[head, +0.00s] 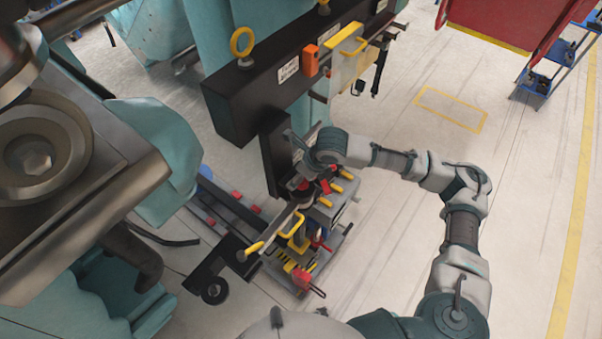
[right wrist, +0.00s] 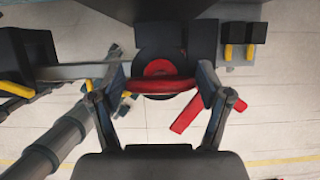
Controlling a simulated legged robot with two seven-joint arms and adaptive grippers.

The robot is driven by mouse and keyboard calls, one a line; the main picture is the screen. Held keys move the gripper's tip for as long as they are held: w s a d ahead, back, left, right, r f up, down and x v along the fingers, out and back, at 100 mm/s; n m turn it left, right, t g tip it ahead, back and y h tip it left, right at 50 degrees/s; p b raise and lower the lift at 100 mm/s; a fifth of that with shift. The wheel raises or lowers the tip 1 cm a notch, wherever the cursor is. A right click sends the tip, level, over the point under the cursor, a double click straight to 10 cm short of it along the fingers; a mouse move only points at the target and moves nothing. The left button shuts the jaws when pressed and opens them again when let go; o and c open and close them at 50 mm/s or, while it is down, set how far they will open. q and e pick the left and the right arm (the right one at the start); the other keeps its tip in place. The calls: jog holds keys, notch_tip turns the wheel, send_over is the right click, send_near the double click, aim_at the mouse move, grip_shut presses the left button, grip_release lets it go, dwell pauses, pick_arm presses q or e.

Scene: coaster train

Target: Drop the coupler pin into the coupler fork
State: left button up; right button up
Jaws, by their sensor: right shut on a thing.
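My right gripper (head: 303,182) reaches in from the right in the head view, beside the lower end of a black upright bar (head: 277,150). In the right wrist view, the fingers of my right gripper (right wrist: 160,90) are shut on a curved red handle (right wrist: 158,86), apparently the top of the coupler pin. A red strip (right wrist: 187,113) hangs beside it. A dark round part with a red ring (right wrist: 159,68) lies behind the handle; it may belong to the coupler fork. The pin's shank is hidden, and I cannot tell whether it is in the fork. My left gripper is not in view.
A black beam (head: 260,95) with a yellow eye bolt (head: 242,42) hangs above. A cart with yellow-handled tools (head: 297,240) stands below my right gripper. Teal car bodywork (head: 150,125) and a large metal wheel (head: 40,155) fill the left.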

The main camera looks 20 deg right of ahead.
jog(key=o, duration=1.8)
jog(key=shift+c, duration=0.2)
jog(key=v, duration=1.2)
jog(key=shift+d, duration=0.1)
jog(key=shift+f, duration=0.1)
